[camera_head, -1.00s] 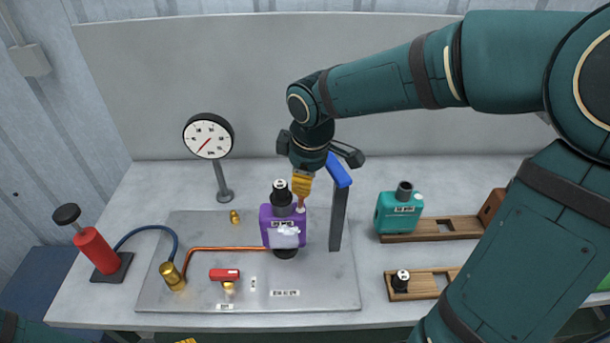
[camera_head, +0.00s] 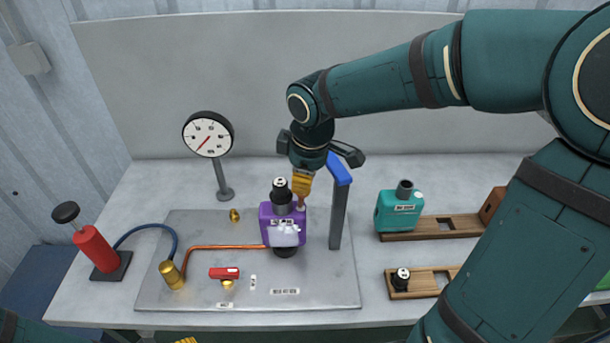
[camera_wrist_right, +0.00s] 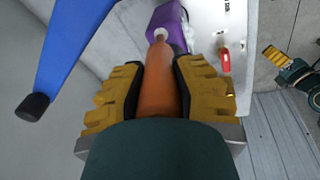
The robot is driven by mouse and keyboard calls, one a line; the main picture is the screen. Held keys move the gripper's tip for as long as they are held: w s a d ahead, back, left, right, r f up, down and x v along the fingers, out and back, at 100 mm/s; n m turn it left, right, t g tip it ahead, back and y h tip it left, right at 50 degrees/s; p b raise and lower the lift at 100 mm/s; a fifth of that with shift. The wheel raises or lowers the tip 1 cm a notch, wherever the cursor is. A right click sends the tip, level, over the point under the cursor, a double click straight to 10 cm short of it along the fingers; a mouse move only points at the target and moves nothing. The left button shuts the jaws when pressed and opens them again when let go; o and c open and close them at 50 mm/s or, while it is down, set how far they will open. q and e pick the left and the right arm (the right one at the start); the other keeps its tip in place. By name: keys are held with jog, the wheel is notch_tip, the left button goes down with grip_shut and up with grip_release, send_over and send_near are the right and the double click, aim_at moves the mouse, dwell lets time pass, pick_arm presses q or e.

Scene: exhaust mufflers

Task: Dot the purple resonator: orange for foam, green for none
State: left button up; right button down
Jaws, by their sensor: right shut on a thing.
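The purple resonator (camera_head: 268,222) stands upright on the grey plate, with a black fitting (camera_head: 281,196) on top. A white patch like foam (camera_head: 285,236) covers part of its front. My right gripper (camera_head: 300,186) is just above its upper right corner. It is shut on an orange tapered tool (camera_wrist_right: 160,85), whose narrow end points at the resonator; I cannot tell whether the tip touches it. The resonator also shows in the right wrist view (camera_wrist_right: 168,20). My left gripper (camera_wrist_right: 277,62) shows small in that view, its opening unclear; only a yellow sliver shows at the head view's bottom edge.
A blue-topped grey post (camera_head: 338,215) stands right beside the resonator. A gauge (camera_head: 208,134), a red pump (camera_head: 96,249), a brass fitting (camera_head: 172,275) and a red-handled valve (camera_head: 224,273) are to the left. A teal resonator (camera_head: 399,211) sits on a wooden rack at right.

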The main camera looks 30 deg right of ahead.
jog(key=shift+f, duration=0.4)
dwell(1.0)
jog(key=shift+r, duration=0.1)
jog(key=shift+r+p, duration=2.75)
jog(key=shift+r, duration=0.75)
jog(key=shift+f, duration=0.1)
